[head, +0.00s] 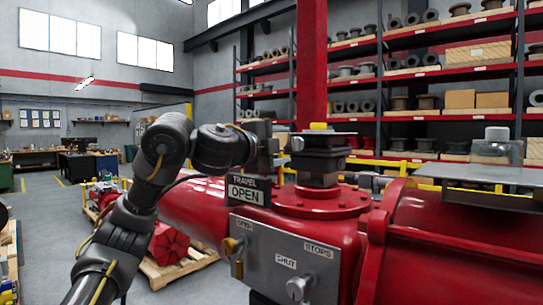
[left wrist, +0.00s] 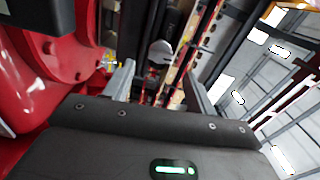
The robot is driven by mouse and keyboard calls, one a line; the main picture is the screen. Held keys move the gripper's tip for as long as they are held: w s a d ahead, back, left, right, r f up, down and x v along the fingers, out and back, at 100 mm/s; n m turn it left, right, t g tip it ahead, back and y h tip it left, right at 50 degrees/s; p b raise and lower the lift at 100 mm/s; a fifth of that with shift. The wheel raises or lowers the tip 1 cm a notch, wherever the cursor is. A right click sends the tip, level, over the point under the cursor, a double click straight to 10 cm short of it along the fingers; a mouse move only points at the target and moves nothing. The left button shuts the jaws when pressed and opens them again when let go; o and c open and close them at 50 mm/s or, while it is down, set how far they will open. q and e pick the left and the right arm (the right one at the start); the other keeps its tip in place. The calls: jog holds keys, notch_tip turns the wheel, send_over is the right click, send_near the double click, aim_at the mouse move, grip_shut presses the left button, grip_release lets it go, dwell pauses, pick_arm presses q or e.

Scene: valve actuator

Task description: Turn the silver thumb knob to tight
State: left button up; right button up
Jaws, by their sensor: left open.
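The silver thumb knob (head: 298,288) sits low on the grey stops panel (head: 262,258) on the front of the red valve actuator (head: 330,207), below the SHUT label. A brass knob (head: 231,246) is at the panel's left, under a small OPEN label. My left gripper (head: 272,146) is above the panel, beside the dark stem block on top of the actuator, and apart from the silver knob. In the left wrist view the two fingers (left wrist: 160,88) are spread with nothing held between them. I cannot make out the silver knob there. My right gripper is not seen.
A TRAVEL OPEN sign (head: 246,190) stands close below my left gripper. The red flange (left wrist: 80,45) is close at the left of the wrist view. Loaded shelves (head: 420,115) are behind the actuator. Open floor (head: 55,235) is at the left.

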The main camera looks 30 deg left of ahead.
pick_arm(q)
jog(key=shift+s+a+b, duration=0.15)
jog(key=shift+s+b, duration=0.1)
jog(key=shift+s, duration=0.85)
jog(key=shift+s+a+b, duration=0.15)
jog(key=shift+s+b, duration=0.1)
jog(key=shift+s, duration=0.85)
